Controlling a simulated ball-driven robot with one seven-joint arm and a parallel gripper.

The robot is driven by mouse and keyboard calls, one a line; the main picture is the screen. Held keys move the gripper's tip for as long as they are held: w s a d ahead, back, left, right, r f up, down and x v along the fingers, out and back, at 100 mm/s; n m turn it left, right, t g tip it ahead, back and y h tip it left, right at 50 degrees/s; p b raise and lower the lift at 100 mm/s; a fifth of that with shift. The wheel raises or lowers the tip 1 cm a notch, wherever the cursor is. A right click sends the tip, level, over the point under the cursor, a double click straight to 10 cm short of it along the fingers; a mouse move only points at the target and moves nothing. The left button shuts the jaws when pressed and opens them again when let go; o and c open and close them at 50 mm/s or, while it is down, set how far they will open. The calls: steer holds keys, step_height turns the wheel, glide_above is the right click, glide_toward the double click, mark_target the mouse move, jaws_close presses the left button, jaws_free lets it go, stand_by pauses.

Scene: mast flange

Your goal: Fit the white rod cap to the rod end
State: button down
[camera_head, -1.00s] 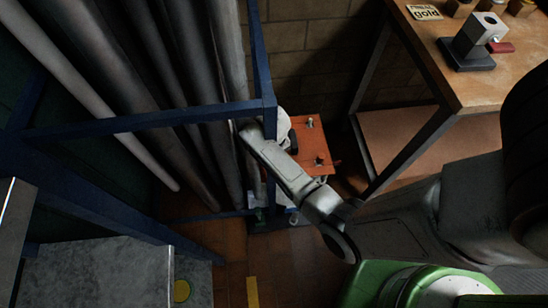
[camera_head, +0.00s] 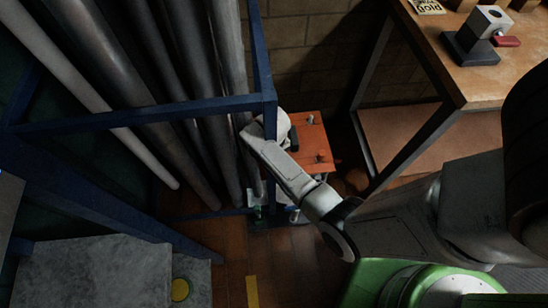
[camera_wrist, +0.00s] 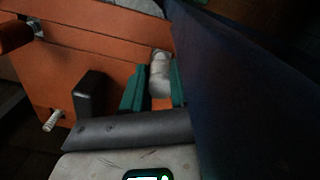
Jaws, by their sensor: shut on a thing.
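My gripper (camera_wrist: 157,88) shows in the wrist view with two green fingers, one on each side of a white cylindrical piece, the white rod cap (camera_wrist: 160,75). The fingers are shut on it. The cap is in front of the orange plate (camera_wrist: 110,55), close to its right edge; I cannot tell whether it touches anything there. In the head view the orange plate (camera_head: 312,135) stands beyond my arm's wrist, and my fingers and the cap cannot be made out. I cannot pick out the rod end in either view.
A dark blue frame (camera_head: 140,117) stands close left of my wrist; its beam (camera_wrist: 250,80) fills the right of the wrist view. Grey pipes (camera_head: 160,90) stand behind it. A black block (camera_wrist: 92,95) and a bolt (camera_wrist: 53,121) are on the plate. A workbench (camera_head: 475,80) stands at right.

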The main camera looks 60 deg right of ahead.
steer(key=shift+f+b, duration=0.35)
steer(key=shift+f, duration=0.25)
steer(key=c, duration=0.8)
jaws_free()
steer(key=shift+r, duration=0.1)
step_height(320, 180, up, 11)
steer(key=p, duration=0.2)
steer(key=shift+p, duration=0.4)
steer(key=s+a+r+n+t+p, duration=0.1)
steer(key=s+a+r+n+p, duration=0.3)
steer(key=s+a+r, duration=0.7)
step_height(320, 180, up, 2)
steer(key=shift+s+r+n+p, duration=0.2)
steer(key=shift+s+n+p, duration=0.1)
steer(key=shift+s, duration=0.95)
